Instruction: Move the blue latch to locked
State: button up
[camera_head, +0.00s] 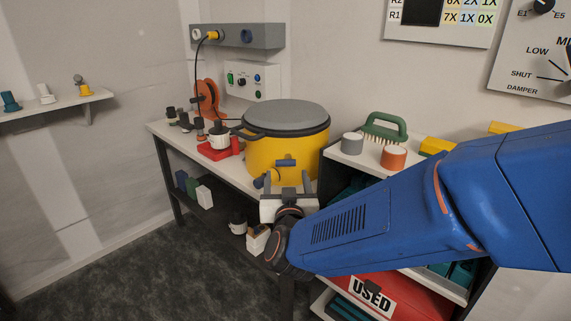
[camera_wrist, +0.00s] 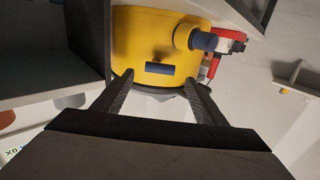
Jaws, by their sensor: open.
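The blue latch (camera_head: 286,162) is a short blue bar on the front of a yellow drum (camera_head: 262,157) with a grey lid (camera_head: 285,116). In the wrist view the latch (camera_wrist: 160,69) lies crosswise on the drum wall (camera_wrist: 140,38), close to the lid edge. My gripper (camera_head: 288,182) is open and empty in front of the drum, facing the latch. In the wrist view the latch shows between the fingertips (camera_wrist: 159,82), and a gap seems to remain. I see no mark telling locked from unlocked.
A blue-ended spout (camera_head: 260,182) sticks out of the drum left of the latch; it also shows in the wrist view (camera_wrist: 205,41). A red tray (camera_head: 213,152) with small items stands left of the drum. A shelf unit (camera_head: 345,156) with cups and a brush stands right.

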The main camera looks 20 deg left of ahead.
aim_at(286, 165)
jog(key=x, duration=0.8)
jog(key=shift+w+a, duration=0.15)
jog(key=shift+w, duration=0.15)
jog(key=c, duration=1.1)
